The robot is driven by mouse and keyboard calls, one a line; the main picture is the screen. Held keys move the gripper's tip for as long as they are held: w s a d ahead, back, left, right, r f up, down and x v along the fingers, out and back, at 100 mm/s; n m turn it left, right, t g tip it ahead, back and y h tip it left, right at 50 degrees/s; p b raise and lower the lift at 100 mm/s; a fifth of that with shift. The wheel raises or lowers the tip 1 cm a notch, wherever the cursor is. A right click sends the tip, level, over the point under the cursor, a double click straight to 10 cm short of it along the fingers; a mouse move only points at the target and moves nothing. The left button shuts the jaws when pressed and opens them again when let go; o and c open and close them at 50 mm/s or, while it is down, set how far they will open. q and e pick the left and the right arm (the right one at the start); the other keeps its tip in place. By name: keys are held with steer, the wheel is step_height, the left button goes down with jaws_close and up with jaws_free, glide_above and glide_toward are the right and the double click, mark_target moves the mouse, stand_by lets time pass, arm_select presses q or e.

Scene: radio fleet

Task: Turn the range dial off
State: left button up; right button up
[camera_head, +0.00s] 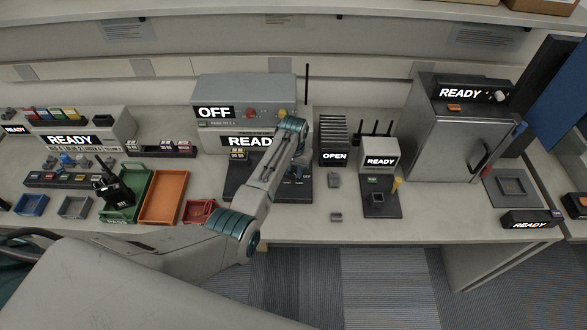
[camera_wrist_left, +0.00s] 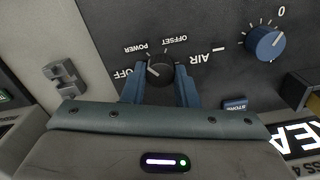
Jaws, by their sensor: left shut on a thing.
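In the left wrist view, my left gripper (camera_wrist_left: 160,82) has its two blue fingers on either side of a black dial (camera_wrist_left: 161,68) and is shut on it. The dial sits on a dark panel, with a short white pointer mark and the labels OFF, POWER, OFFSET and AIR around it. A blue knob (camera_wrist_left: 265,42) with a 0 label is to its right. In the head view, my left gripper (camera_head: 291,122) is at the right front of a grey unit (camera_head: 250,90), whose display (camera_head: 215,113) reads OFF. My arm hides the dial there. My right gripper is not in view.
A green tray (camera_head: 118,212) holding a black radio, an orange tray (camera_head: 164,196) and a red bin (camera_head: 198,211) are left of my arm. A black rack (camera_head: 333,150) reading OPEN and a grey cabinet (camera_head: 440,140) stand to the right.

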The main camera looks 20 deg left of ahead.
arm_select(q)
steer(key=n+p, duration=0.1)
steer(key=n, duration=0.1)
steer(key=shift+r+n, duration=0.1)
steer(key=shift+n, duration=1.1)
steer(key=n, duration=0.5)
steer(key=shift+p, duration=0.3)
steer(key=shift+n, duration=0.3)
steer(key=o, duration=1)
